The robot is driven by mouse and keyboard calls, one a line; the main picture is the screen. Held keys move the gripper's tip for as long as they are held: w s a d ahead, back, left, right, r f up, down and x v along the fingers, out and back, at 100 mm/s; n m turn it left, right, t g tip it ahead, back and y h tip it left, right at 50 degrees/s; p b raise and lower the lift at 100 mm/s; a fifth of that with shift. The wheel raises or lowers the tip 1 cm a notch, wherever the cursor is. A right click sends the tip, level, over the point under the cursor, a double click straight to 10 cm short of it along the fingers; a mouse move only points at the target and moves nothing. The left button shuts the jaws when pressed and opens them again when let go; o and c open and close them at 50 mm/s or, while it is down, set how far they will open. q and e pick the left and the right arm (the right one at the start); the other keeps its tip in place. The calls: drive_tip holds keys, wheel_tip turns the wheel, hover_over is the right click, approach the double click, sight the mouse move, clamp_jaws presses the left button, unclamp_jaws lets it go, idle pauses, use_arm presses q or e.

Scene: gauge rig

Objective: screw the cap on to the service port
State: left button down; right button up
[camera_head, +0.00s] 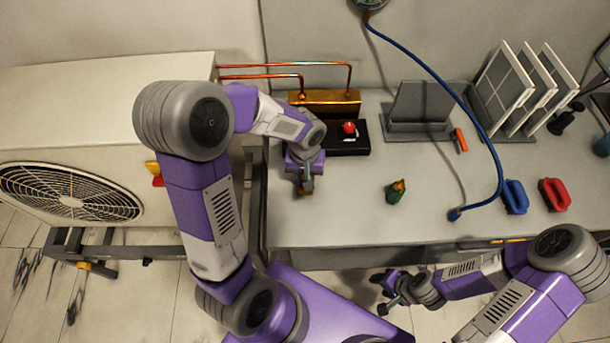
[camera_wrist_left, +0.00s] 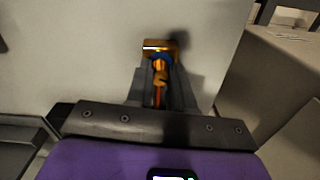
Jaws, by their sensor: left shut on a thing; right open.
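My left gripper (camera_head: 305,186) is over the left part of the bench, in front of the black block. It is shut on a small brass-and-orange piece with a blue band, which shows between the fingers in the left wrist view (camera_wrist_left: 160,62). I cannot tell whether this piece is the cap. A brass block (camera_head: 325,103) with copper pipes stands at the back of the bench, apart from the gripper. I cannot make out the service port for certain. My right gripper (camera_head: 388,300) is open and empty, in front of the bench's front edge.
A black block with a red knob (camera_head: 349,128) sits before the brass block. A green-and-orange piece (camera_head: 396,192), an orange-handled tool (camera_head: 460,140), a blue hose (camera_head: 487,140) and blue and red clamps (camera_head: 555,194) lie rightward. A fan unit (camera_head: 70,190) stands left.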

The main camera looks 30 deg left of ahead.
use_arm(q)
drive_tip(key=m+p, duration=0.1)
drive_tip(key=m, duration=0.2)
drive_tip(key=shift+m, duration=1.2)
drive_tip(key=shift+p, duration=0.35)
drive_tip(key=shift+r+m+p, duration=0.1)
drive_tip(key=shift+m+p, duration=0.35)
drive_tip(key=shift+m, duration=0.75)
drive_tip(key=shift+m+p, duration=0.4)
drive_tip(key=shift+m, duration=1)
